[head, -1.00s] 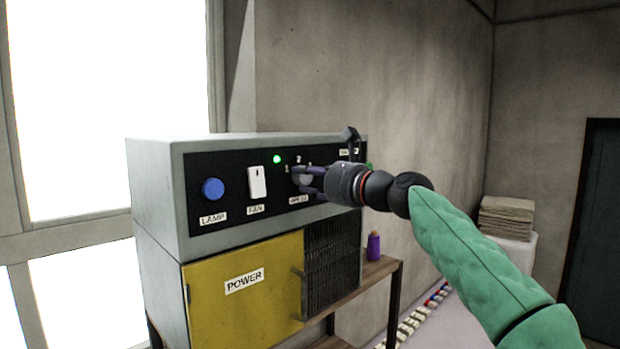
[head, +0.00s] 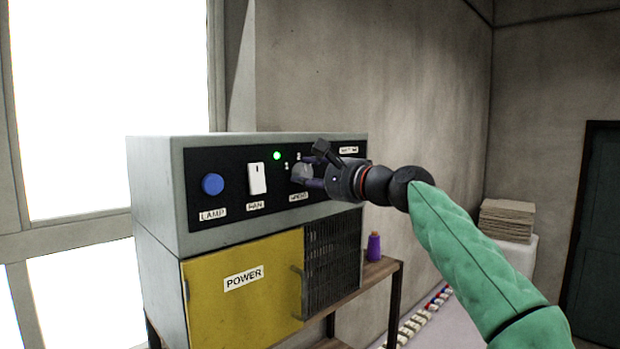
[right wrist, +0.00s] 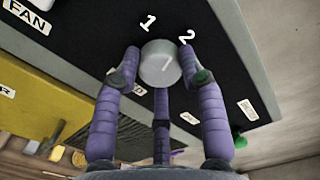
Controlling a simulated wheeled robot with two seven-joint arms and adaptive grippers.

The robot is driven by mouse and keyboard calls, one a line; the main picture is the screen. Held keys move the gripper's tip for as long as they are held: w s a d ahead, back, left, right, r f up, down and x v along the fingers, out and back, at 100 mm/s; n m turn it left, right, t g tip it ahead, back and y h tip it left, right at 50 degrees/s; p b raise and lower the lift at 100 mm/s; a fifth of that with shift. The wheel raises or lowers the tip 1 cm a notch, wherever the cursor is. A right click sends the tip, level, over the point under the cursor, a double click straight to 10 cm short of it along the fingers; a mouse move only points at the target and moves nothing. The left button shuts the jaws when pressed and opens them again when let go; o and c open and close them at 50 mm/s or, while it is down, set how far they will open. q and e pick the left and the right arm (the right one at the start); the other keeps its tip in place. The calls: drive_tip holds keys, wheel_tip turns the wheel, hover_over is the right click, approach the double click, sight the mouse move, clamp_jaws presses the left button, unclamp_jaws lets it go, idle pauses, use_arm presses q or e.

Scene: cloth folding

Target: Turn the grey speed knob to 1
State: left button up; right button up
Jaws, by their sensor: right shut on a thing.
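The grey speed knob (head: 301,174) is on the black panel of the machine, above the SPEED label (head: 299,197). My right gripper (head: 311,171) comes from the right and is shut on the knob. In the right wrist view the round knob (right wrist: 160,63) sits between the purple fingers of my right gripper (right wrist: 161,68). The numeral 1 (right wrist: 148,23) is above the knob to the left, and the numeral 2 (right wrist: 186,37) is above it to the right. A short pale mark shows on the knob's face; I cannot tell which numeral it points to. My left gripper is out of view.
Left of the knob are a white FAN switch (head: 257,179), a blue LAMP button (head: 212,185) and a lit green light (head: 277,156). A yellow POWER door (head: 240,285) is below.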

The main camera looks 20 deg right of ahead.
drive_tip(key=n, duration=0.2)
drive_tip(key=n+b, duration=0.1)
drive_tip(key=n, duration=0.2)
drive_tip(key=shift+w+f, duration=0.1)
drive_tip(key=shift+f, duration=0.1)
drive_tip(key=shift+r+n+b, duration=0.2)
drive_tip(key=shift+n+b, duration=0.1)
drive_tip(key=shift+n, duration=1.1)
drive_tip(key=shift+r, duration=0.15)
drive_tip(key=o, duration=0.9)
drive_tip(key=shift+d, duration=0.1)
drive_tip(key=shift+o, duration=1.3)
drive_tip(key=shift+w, duration=0.1)
drive_tip(key=shift+s, duration=0.35)
drive_tip(key=v, duration=1.1)
drive_tip(key=shift+s+d, duration=0.15)
drive_tip(key=shift+s, duration=0.05)
